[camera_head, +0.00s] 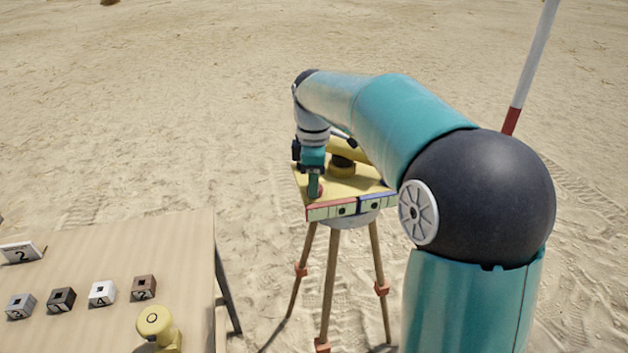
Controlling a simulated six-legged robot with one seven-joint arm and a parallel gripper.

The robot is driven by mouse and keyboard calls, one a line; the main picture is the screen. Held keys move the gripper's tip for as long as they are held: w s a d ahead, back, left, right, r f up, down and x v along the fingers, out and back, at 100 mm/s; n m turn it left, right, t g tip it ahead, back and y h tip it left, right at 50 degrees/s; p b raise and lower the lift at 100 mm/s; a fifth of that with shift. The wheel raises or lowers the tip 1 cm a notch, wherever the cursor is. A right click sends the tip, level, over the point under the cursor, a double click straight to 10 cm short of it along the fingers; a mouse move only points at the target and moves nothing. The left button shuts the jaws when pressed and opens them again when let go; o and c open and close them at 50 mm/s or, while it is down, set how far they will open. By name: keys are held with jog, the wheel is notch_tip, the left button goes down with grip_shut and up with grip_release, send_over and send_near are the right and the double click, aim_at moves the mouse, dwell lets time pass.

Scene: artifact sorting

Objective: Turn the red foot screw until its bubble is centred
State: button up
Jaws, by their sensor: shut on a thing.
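A yellow levelling instrument plate (352,188) sits on top of a tripod (331,270) in the middle of the view. Its front edge carries a red strip (324,213) at left and a blue strip (375,206) at right, each with a small dark mark. My gripper (314,190) points down at the plate's front left corner. It is shut on the red foot screw (321,190), of which only a little red shows beside the fingers. The bubbles are too small to read. My arm hides the right part of the instrument.
A wooden table (190,240) stands at the lower left with several small numbered cubes (102,293), a number card (22,252) and a yellow knobbed object (157,325). A red and white pole (528,70) stands behind at right. Open sand surrounds the tripod.

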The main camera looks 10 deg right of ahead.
jog(key=m, duration=0.3)
jog(key=shift+m, duration=2.3)
jog(key=o, duration=1)
jog(key=shift+d, duration=0.1)
jog(key=shift+r, duration=0.1)
